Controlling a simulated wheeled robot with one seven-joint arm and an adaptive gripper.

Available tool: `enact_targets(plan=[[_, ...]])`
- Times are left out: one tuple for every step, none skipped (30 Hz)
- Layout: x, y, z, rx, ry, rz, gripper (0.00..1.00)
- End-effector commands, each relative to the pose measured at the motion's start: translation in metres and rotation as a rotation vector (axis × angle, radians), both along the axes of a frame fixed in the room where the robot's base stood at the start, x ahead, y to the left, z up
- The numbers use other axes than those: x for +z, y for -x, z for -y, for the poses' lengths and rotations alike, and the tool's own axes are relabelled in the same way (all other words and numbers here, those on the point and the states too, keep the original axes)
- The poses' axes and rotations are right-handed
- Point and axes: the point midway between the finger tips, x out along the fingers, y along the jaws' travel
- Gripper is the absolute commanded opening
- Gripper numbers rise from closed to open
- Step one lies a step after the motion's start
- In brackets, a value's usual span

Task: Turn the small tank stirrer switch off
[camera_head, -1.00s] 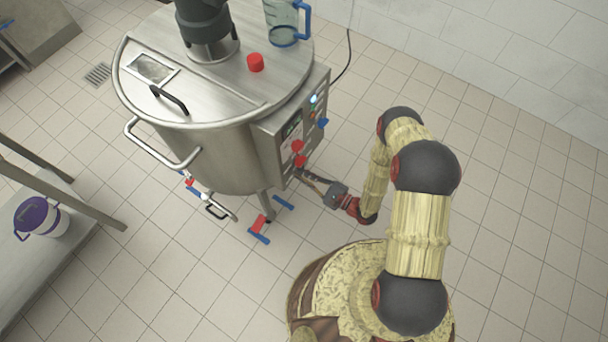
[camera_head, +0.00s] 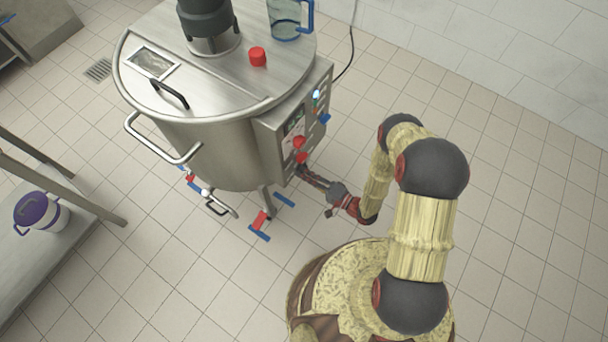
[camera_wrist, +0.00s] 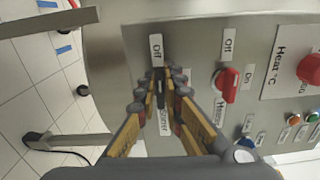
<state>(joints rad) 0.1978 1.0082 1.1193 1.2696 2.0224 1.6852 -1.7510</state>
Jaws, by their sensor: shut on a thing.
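The steel tank (camera_head: 220,150) has a control panel (camera_head: 292,128) on its right side. In the wrist view my gripper (camera_wrist: 161,88) is at the panel (camera_wrist: 200,35), its fingers closed in on the stirrer switch between an "Off" label (camera_wrist: 156,47) and a "Stirrer" label (camera_wrist: 165,121). The fingers hide most of the switch, so its exact angle cannot be told. In the head view my gripper (camera_head: 305,175) reaches the panel's lower end from the right.
A red heating switch (camera_wrist: 227,88) sits close beside my fingers, with a red heat knob (camera_wrist: 310,70) farther right. A purple-lidded bucket (camera_head: 40,213) stands on the left platform. A clear jug (camera_head: 287,22) and a red knob (camera_head: 257,57) are on the tank top.

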Motion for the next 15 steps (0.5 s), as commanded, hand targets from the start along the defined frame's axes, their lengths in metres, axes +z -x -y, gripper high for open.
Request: enact_targets(plan=[[-0.0018, 0.0013, -0.0004, 0.000, 0.010, 0.008, 0.00], [-0.0020, 0.0013, -0.0004, 0.000, 0.016, 0.016, 0.00], [-0.0021, 0.0013, -0.0004, 0.000, 0.022, 0.023, 0.00], [-0.0022, 0.0013, -0.0004, 0.000, 0.026, 0.028, 0.00], [-0.0023, 0.0013, -0.0004, 0.000, 0.029, 0.033, 0.00], [-0.0023, 0.0013, -0.0004, 0.000, 0.034, 0.038, 0.00], [-0.0024, 0.0013, -0.0004, 0.000, 0.036, 0.042, 0.00], [-0.0024, 0.0012, -0.0003, 0.000, 0.038, 0.044, 0.00], [-0.0025, 0.0012, -0.0003, 0.000, 0.039, 0.045, 0.00], [-0.0025, 0.0012, -0.0003, 0.000, 0.041, 0.047, 0.00], [-0.0025, 0.0013, -0.0004, 0.000, 0.041, 0.048, 0.00], [-0.0026, 0.0013, -0.0004, 0.001, 0.042, 0.049, 0.00], [-0.0026, 0.0013, -0.0004, 0.001, 0.042, 0.048, 0.00], [-0.0026, 0.0013, -0.0004, 0.001, 0.042, 0.048, 0.00], [-0.0026, 0.0013, -0.0004, 0.001, 0.042, 0.048, 0.00]])
